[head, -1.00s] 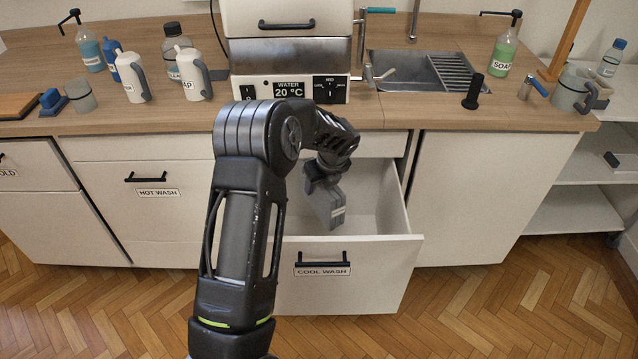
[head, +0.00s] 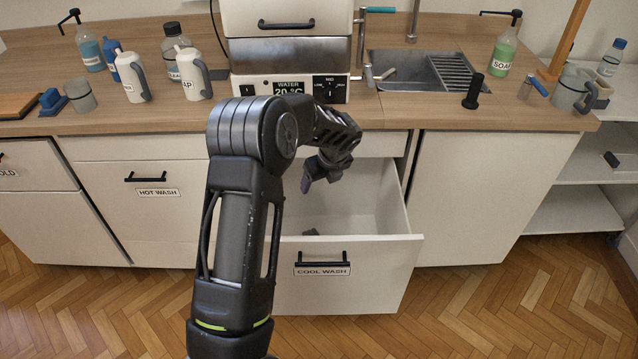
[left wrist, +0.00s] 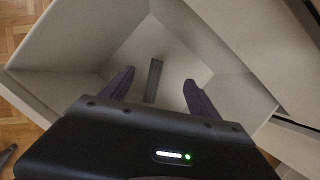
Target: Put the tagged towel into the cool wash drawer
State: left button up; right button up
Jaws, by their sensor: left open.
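The cool wash drawer (head: 345,272) is pulled open, with its label and black handle on the front. The grey towel (head: 311,232) lies on the drawer floor, mostly hidden behind the drawer front in the head view. In the left wrist view the towel (left wrist: 153,80) is a narrow grey strip inside the drawer; its tag cannot be made out now. My left gripper (head: 318,184) is over the drawer, fingers down. In the left wrist view its two purple fingers (left wrist: 160,88) are wide apart, with the towel apart from them, below. My right gripper is not seen.
The hot wash drawer (head: 160,205) to the left is shut. The counter above holds a water unit (head: 290,88), a sink (head: 425,72), white jugs (head: 133,80) and a green soap bottle (head: 503,52). The drawer's interior around the towel is clear.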

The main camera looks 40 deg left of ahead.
pick_arm(q)
jog(key=w+v, duration=0.1)
jog(key=v, duration=0.5)
jog(key=shift+s, duration=0.5)
jog(key=shift+r, duration=0.1)
